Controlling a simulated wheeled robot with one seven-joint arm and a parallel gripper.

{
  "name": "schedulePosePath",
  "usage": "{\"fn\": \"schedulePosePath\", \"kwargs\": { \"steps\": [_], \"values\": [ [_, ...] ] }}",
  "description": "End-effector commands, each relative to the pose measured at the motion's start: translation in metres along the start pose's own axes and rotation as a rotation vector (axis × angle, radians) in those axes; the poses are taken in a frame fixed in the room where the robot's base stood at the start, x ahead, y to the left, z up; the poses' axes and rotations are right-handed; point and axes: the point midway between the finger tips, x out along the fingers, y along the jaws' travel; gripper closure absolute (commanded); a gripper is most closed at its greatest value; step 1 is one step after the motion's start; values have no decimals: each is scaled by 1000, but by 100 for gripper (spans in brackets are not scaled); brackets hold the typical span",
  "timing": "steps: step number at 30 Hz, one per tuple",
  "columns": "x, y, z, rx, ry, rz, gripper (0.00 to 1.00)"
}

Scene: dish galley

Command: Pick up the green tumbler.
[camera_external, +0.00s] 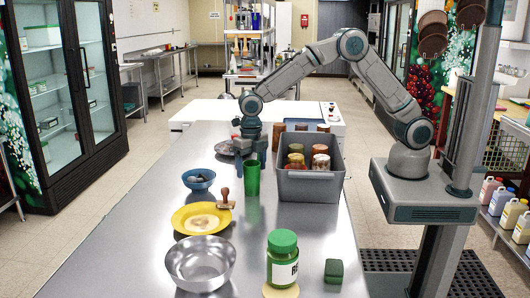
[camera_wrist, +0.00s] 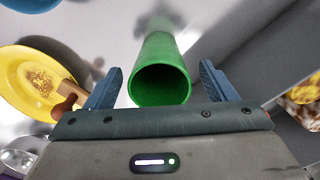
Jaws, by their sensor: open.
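The green tumbler (camera_external: 252,178) stands upright on the steel counter (camera_external: 150,262), left of the grey crate. In the wrist view the tumbler (camera_wrist: 160,70) shows its open rim between the two blue fingers. My gripper (camera_external: 250,150) is just above or around the tumbler's top in the external view. In the wrist view my gripper (camera_wrist: 163,88) is open, with one finger on each side of the tumbler and visible gaps to both. I cannot tell how far down the fingers reach along it.
A grey crate (camera_external: 305,187) with several jars stands close on the right. A blue bowl (camera_external: 199,180), a yellow plate (camera_external: 182,218) with a wooden-handled stamp (camera_external: 225,198), a metal bowl (camera_external: 201,262), a green-lidded jar (camera_external: 283,260) and a green block (camera_external: 334,271) are also on the counter.

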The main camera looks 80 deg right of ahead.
Motion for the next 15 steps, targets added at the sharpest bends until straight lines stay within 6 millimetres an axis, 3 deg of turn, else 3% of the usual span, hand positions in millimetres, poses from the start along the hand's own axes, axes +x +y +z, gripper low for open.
{"fn": "schedulePosePath", "kwargs": {
  "steps": [7, 15],
  "values": [
    [33, 0, -2, -1, 2, -3, 22],
    [38, 0, -2, 0, 1, -1, 22]
  ]
}}
